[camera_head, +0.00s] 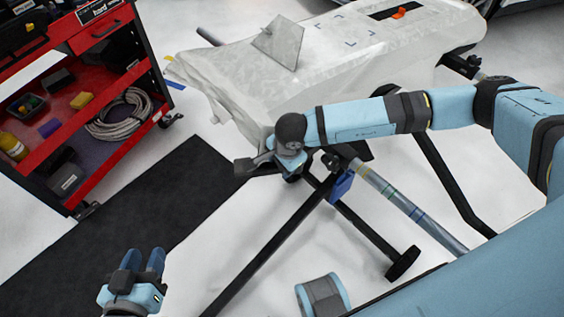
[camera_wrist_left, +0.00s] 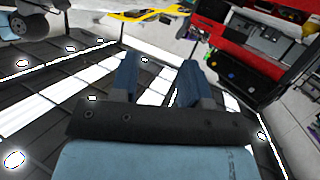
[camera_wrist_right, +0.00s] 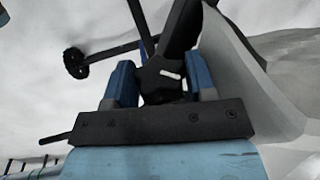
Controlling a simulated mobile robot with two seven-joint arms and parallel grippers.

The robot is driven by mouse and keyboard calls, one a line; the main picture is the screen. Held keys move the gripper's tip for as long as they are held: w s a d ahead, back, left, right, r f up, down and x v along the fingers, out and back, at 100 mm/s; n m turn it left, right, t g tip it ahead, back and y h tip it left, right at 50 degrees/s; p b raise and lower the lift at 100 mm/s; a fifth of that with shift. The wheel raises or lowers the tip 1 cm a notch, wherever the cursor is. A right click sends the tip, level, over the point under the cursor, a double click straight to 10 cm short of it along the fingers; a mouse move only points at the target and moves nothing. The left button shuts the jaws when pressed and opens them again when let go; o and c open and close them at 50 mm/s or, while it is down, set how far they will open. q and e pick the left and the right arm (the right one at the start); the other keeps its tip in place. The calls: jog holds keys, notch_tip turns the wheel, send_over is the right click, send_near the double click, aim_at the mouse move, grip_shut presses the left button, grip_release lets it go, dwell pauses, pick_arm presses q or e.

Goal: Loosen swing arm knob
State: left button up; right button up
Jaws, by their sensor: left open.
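A black knob (camera_wrist_right: 162,80) on the folding stand shows in the right wrist view, where dark stand bars meet. My right gripper (camera_wrist_right: 160,82) has its two blue fingers wide apart, one on each side of this knob. I cannot tell whether the fingers touch it. In the head view my right arm reaches in from the right to the stand (camera_head: 345,172), just below the near end of the wrapped panel, and hides the knob and most of the gripper. My left gripper (camera_head: 143,262) is open and empty at the lower left; its spread fingers also show in the left wrist view (camera_wrist_left: 158,85).
A red tool cart (camera_head: 105,120) with a coiled hose stands at the left. A black mat (camera_head: 130,215) lies on the white floor. Stand legs (camera_head: 290,225) spread below my right arm.

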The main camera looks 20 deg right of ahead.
jog(key=shift+r+g+p, duration=0.15)
jog(key=shift+g+p, duration=0.25)
jog(key=shift+p, duration=0.1)
jog(key=shift+w+g+h+p, duration=0.1)
jog(key=shift+g+h+p, duration=0.35)
jog(key=shift+g, duration=0.55)
jog(key=shift+g+h, duration=0.25)
jog(key=shift+g, duration=0.45)
pick_arm(q)
jog(key=a+f, duration=0.1)
jog(key=s+f+g+y, duration=0.1)
jog(key=f, duration=0.1)
jog(key=shift+s+a+g, duration=0.2)
jog(key=shift+a+g, duration=0.1)
jog(key=shift+a, duration=0.05)
pick_arm(e)
jog(key=o, duration=0.9)
